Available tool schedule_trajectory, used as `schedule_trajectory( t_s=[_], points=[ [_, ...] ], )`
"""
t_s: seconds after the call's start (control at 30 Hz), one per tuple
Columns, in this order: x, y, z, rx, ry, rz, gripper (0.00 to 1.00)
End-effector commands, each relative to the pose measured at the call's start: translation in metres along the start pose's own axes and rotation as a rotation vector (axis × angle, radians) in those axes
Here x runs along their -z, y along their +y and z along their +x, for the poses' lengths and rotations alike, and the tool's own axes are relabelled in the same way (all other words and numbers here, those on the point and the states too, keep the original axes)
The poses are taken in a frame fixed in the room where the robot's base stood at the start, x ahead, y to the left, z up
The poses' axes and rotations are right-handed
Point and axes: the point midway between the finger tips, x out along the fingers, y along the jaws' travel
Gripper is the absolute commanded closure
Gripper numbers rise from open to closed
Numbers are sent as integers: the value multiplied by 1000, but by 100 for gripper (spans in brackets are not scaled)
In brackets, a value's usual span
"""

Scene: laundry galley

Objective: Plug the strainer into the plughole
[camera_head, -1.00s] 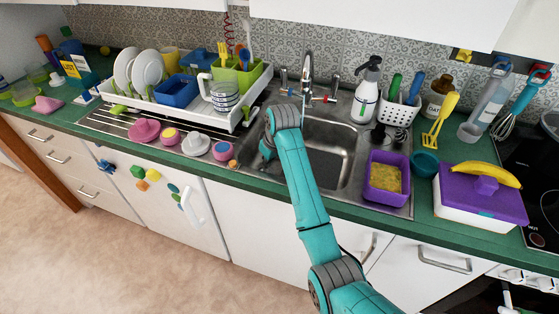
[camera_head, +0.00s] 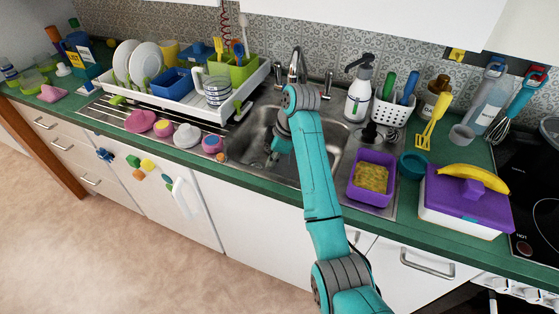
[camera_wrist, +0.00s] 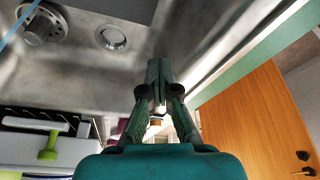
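My gripper (camera_wrist: 160,84) points down into the steel sink basin (camera_head: 256,127), near its front side in the head view. Its two fingers look closed together in the wrist view, and I see nothing between them. In the wrist view, a round metal piece with a raised centre, which looks like the strainer (camera_wrist: 42,24), lies at the upper left. A bright-rimmed round opening, which looks like the plughole (camera_wrist: 112,38), is to its right. Both are apart from the fingertips. In the head view my arm hides part of the basin floor, and neither is clear there.
A tap (camera_head: 297,66) stands behind the basin. A white dish rack (camera_head: 190,108) with plates and cups is on the left. A purple tub (camera_head: 371,193), a soap bottle (camera_head: 359,95) and a white utensil basket (camera_head: 392,111) stand at the right of the sink.

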Motion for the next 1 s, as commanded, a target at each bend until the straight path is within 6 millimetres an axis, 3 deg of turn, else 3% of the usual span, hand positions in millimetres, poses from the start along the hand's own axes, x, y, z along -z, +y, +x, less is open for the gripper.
schedule_trajectory(
  t_s=[0.47, 1.0],
  points=[
    [-1, 0, 4, 1, 0, -1, 100],
    [-14, 0, 44, 2, 0, 0, 100]
  ],
)
